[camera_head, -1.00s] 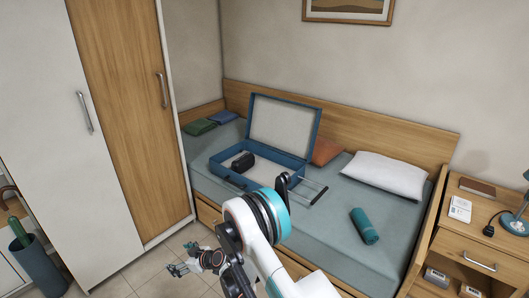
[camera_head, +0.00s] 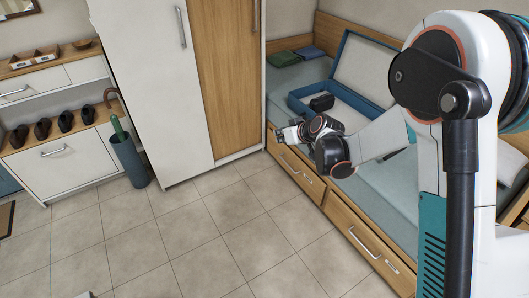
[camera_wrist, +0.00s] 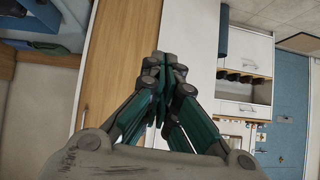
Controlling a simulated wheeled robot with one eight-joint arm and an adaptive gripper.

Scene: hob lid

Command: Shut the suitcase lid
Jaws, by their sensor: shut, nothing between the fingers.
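The blue suitcase (camera_head: 300,104) lies on the bed in the head view. Its lid (camera_head: 368,68), with a pale lining and blue rim, stands open and roughly upright at the back. A dark object (camera_head: 321,102) sits inside the case. My gripper (camera_head: 280,135) is just in front of the case's near left side, apart from the lid. My forearm and upper arm hide the right part of the case and bed. In the wrist view my gripper (camera_wrist: 165,66) has its fingers together and empty; I cannot pick out the lid there.
The wardrobe (camera_head: 228,75) stands left of the bed. Folded cloths (camera_head: 283,58) lie behind the case. Bed drawers (camera_head: 297,170) face the open tiled floor (camera_head: 200,230). A blue umbrella stand (camera_head: 129,160) and a shoe cabinet (camera_head: 62,165) are further left.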

